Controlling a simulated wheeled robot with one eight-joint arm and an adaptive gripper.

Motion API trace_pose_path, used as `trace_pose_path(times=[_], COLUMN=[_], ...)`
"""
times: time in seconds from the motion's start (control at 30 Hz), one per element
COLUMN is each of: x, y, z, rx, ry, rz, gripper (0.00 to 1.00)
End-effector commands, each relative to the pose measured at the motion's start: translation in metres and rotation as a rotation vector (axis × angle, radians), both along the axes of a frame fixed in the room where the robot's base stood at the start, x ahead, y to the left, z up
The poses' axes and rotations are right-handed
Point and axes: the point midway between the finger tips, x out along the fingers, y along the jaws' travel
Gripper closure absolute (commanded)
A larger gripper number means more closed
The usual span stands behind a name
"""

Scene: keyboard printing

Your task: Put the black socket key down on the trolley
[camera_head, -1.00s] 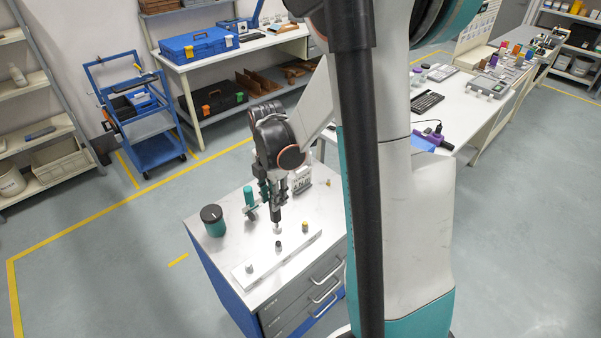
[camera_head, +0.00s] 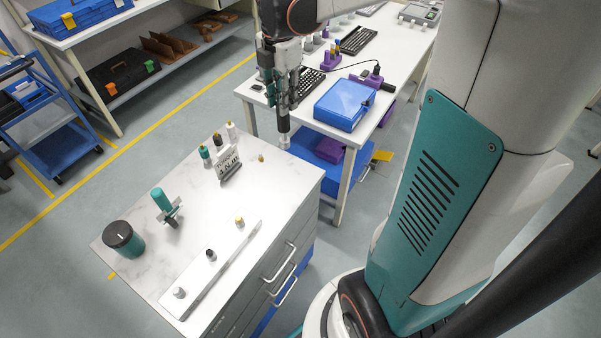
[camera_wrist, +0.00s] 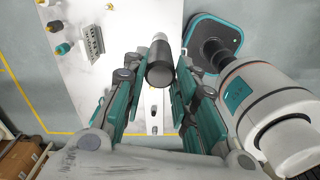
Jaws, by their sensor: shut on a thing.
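My gripper (camera_head: 281,85) is shut on the black socket key (camera_head: 283,121), a dark cylinder with a pale metal tip pointing down. In the wrist view the key (camera_wrist: 160,70) sits between the teal finger pads of my gripper (camera_wrist: 154,90). The trolley (camera_head: 270,195) has a white marbled top, grey drawers and blue sides.
On the trolley stand a dark green-black canister (camera_head: 124,240), a teal-handled tool (camera_head: 165,205), a white bar (camera_head: 215,265) with small knobs, a lettered block (camera_head: 228,163) and several small bottles. Behind is a white table with a blue case (camera_head: 344,104). The trolley's right part is clear.

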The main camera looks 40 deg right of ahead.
Motion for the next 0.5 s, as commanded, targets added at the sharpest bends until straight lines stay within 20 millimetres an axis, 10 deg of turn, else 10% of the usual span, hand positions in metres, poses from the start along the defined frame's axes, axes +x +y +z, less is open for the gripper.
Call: trace_pose_path(times=[0.5], x=[0.0], y=[0.0], z=[-0.111], rx=[0.0], ry=[0.0], rz=[0.0], gripper=[1.0])
